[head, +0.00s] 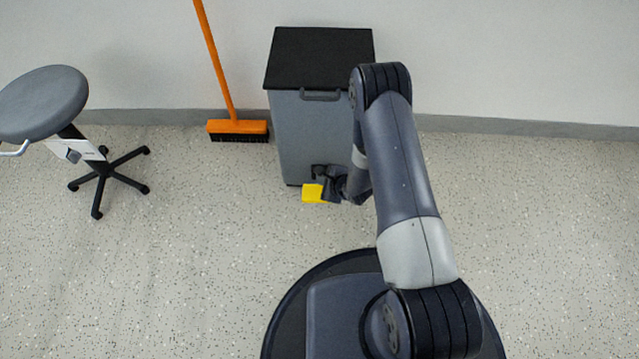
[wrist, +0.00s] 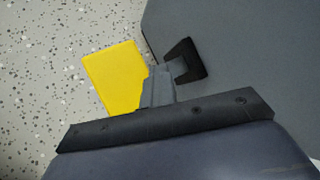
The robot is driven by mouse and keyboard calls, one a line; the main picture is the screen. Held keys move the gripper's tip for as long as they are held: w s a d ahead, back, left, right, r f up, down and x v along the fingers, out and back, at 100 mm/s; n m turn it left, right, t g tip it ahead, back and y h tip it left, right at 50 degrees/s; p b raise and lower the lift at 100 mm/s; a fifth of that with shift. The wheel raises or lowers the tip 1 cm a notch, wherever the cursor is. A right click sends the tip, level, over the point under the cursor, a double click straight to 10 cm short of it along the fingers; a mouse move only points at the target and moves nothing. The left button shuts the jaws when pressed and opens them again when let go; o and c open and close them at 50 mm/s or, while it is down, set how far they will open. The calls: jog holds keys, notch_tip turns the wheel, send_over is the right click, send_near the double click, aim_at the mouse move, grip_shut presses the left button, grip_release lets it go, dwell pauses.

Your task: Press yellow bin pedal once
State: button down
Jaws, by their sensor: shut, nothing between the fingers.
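The grey bin (head: 300,140) with a black lid (head: 320,58) stands against the wall, and its grey front face (wrist: 255,60) fills the right of the wrist view. The yellow pedal (head: 313,193) sticks out low at the bin's front. It also shows in the wrist view (wrist: 113,76), left of my fingers. My gripper (head: 329,190) is shut and empty, right beside the pedal, overlapping its right edge in the picture. In the wrist view my gripper (wrist: 160,88) covers the pedal's right edge. I cannot tell whether it touches the pedal.
An orange broom (head: 238,127) leans on the wall left of the bin. A grey stool (head: 45,103) on black legs stands at the far left. The speckled floor (head: 200,250) is clear in front and to the right.

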jog(key=shift+s+f+b, duration=0.25)
jog(key=shift+f+b, duration=0.25)
jog(key=shift+f, duration=0.35)
jog(key=shift+s+f+b, duration=0.2)
jog(key=shift+f+b, duration=0.3)
jog(key=shift+f, duration=0.3)
dwell(0.4)
jog(key=shift+r, duration=0.15)
jog(key=shift+s+r+p, duration=0.1)
jog(key=shift+r+p, duration=1.5)
jog(key=shift+r, duration=0.6)
jog(key=shift+w, duration=0.2)
jog(key=shift+r, duration=0.25)
notch_tip(320, 180, up, 5)
jog(key=p, duration=0.4)
jog(key=shift+w+f, duration=0.1)
jog(key=shift+f, duration=0.05)
jog(key=shift+w+d, duration=0.1)
jog(key=shift+d, duration=0.05)
